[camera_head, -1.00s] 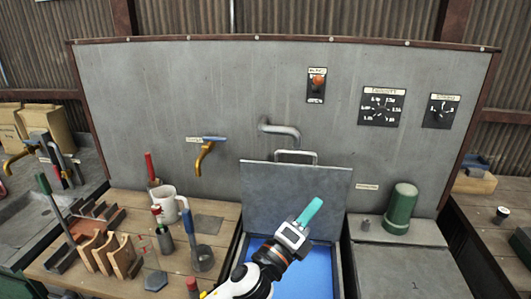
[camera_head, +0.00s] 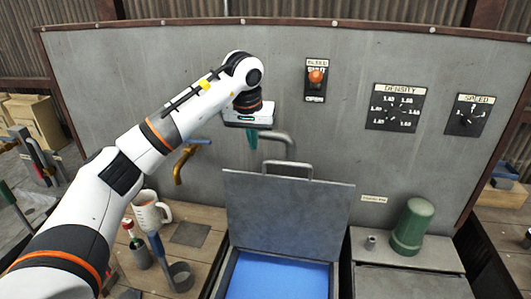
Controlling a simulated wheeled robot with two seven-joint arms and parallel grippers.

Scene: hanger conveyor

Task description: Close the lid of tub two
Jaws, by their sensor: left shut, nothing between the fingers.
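An open tub with blue inside (camera_head: 278,278) stands at the bottom middle. Its grey lid (camera_head: 285,215) is raised and leans back toward the panel, with a metal handle (camera_head: 288,165) on its top edge. I see no number on this tub. My left gripper (camera_head: 252,139) points down, its teal fingers shut and empty. In the picture it is above and left of the handle, in front of the panel; it appears apart from the lid. My right gripper is not in view.
A curved grey spout (camera_head: 285,139) sticks out of the panel (camera_head: 170,65) behind the handle. A green cylinder (camera_head: 412,228) stands right of the lid, behind a flat grey cover (camera_head: 405,283). A white mug (camera_head: 148,212) and tools stand on the left bench.

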